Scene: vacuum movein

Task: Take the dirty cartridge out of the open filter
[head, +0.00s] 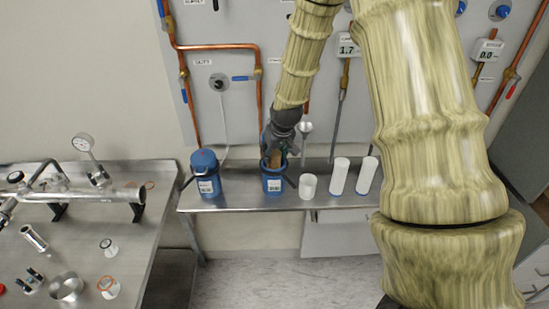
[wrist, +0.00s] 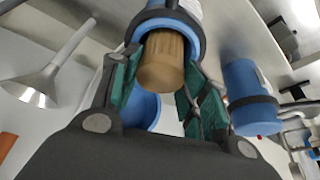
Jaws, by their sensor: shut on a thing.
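The open filter (head: 273,184) is a blue housing with a white label on the steel shelf. The dirty cartridge (head: 276,159) is brown and stands up out of its mouth. In the wrist view the ribbed brown cartridge (wrist: 163,64) sticks out of the blue housing rim (wrist: 168,24), its lower part hidden inside. My gripper (head: 274,155) comes down from above the filter. In the wrist view its green-padded fingers lie on either side of the cartridge, shut on it. The exact pad contact is partly hidden.
A closed blue filter (head: 205,174) stands to the left on the shelf. A white cup (head: 308,186) and two white cylinders (head: 340,175) (head: 367,175) stand to the right. A funnel (head: 304,128) is close behind. Copper pipes (head: 262,62) run up the wall panel.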

